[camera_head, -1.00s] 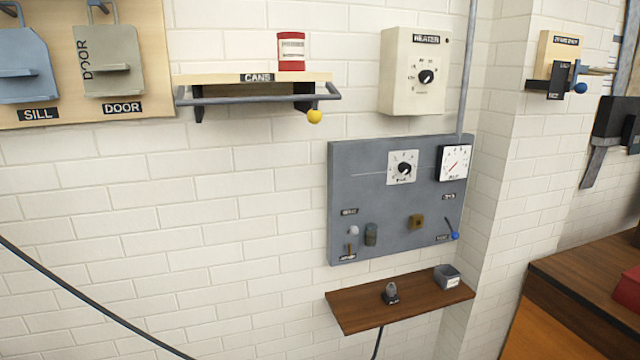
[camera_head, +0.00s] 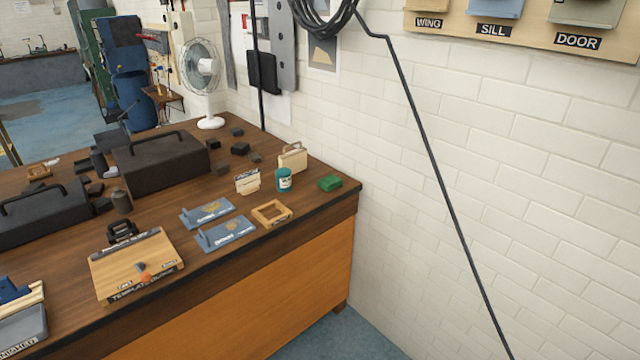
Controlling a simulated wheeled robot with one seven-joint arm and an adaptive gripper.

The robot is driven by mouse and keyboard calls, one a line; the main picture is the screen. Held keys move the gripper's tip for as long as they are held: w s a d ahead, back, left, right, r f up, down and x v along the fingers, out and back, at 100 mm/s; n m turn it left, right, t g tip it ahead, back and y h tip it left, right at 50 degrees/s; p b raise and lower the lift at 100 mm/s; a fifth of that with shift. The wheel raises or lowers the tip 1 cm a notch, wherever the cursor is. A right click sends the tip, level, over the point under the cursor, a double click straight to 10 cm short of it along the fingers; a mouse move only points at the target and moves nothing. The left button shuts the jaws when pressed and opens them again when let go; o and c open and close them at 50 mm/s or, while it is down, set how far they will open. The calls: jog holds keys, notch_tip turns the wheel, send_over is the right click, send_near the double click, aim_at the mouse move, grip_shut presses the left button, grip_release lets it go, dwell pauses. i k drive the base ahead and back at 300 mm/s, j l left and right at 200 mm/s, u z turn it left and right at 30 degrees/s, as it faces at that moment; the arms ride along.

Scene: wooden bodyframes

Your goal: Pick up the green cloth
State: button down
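The green cloth (camera_head: 330,183) is a small folded pad. It lies flat on the wooden workbench (camera_head: 318,205), near the bench's right end and close to the wall. Bare bench top surrounds it on the front and right, and nothing covers it. My gripper is not in view, so its state and its distance from the cloth do not show.
A teal can (camera_head: 284,179) and a beige block (camera_head: 292,157) stand left of the cloth. A small wooden frame (camera_head: 271,213) and blue plates (camera_head: 225,232) lie at the front edge. A black cable (camera_head: 430,165) hangs along the wall. Floor (camera_head: 370,338) shows below the bench's right end.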

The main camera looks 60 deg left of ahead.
aim_at(328, 183)
jog(key=u, duration=2.2)
jog(key=i+l, duration=0.15)
jog(key=i, duration=0.3)
jog(key=i+l, duration=0.15)
jog(key=i, duration=0.35)
jog(key=i+l, duration=0.2)
jog(key=i, duration=0.25)
jog(key=i+l+u, duration=0.1)
jog(key=i, duration=0.4)
jog(key=i+l, duration=0.25)
jog(key=i, duration=0.2)
jog(key=i+l, duration=0.2)
jog(key=i, duration=0.3)
